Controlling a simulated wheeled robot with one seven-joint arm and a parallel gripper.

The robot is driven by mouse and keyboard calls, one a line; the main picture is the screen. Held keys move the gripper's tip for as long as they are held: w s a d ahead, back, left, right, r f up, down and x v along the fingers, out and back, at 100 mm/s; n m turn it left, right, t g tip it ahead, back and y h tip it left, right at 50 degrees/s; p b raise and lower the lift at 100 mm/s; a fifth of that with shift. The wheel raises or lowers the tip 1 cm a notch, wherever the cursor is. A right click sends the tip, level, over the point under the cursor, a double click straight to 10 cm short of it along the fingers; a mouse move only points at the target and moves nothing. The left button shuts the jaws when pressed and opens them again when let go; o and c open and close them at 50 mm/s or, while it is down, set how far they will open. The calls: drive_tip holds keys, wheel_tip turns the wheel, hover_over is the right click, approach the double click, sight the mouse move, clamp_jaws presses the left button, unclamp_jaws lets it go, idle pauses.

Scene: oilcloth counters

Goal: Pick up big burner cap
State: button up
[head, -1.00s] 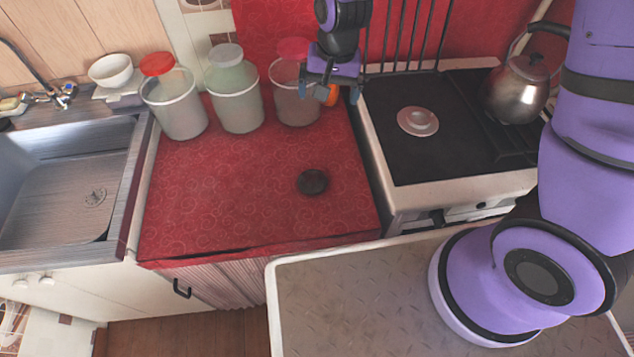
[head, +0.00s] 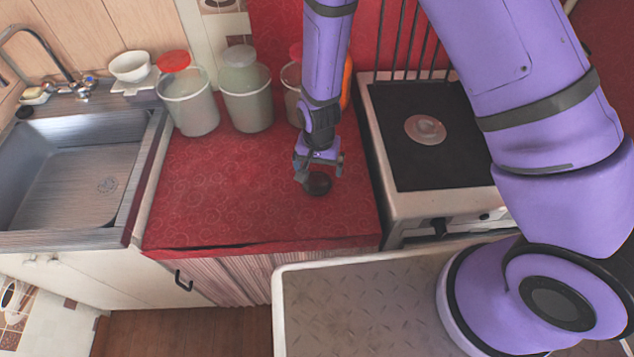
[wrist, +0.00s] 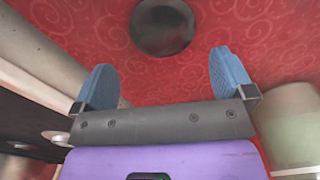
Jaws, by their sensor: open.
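The big burner cap (head: 318,184) is a dark round disc lying flat on the red oilcloth counter (head: 230,200), near its right side. In the wrist view the cap (wrist: 162,27) shows at the top, beyond the fingertips and roughly midway between them. My gripper (head: 319,172) is above the counter close to the cap and partly overlaps it in the head view. Its two blue fingers (wrist: 163,80) are wide apart with nothing between them. The cap appears apart from the fingers.
Jars with red and pale lids (head: 188,103) (head: 246,95) stand at the back of the counter. The stove (head: 415,180) with a round burner (head: 425,130) is to the right, and the sink (head: 70,170) to the left. The counter's front left is clear.

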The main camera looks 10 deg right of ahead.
sight(317, 180)
drive_tip(key=shift+a+f, duration=0.2)
drive_tip(key=shift+f, duration=2.9)
drive_tip(key=c, duration=0.8)
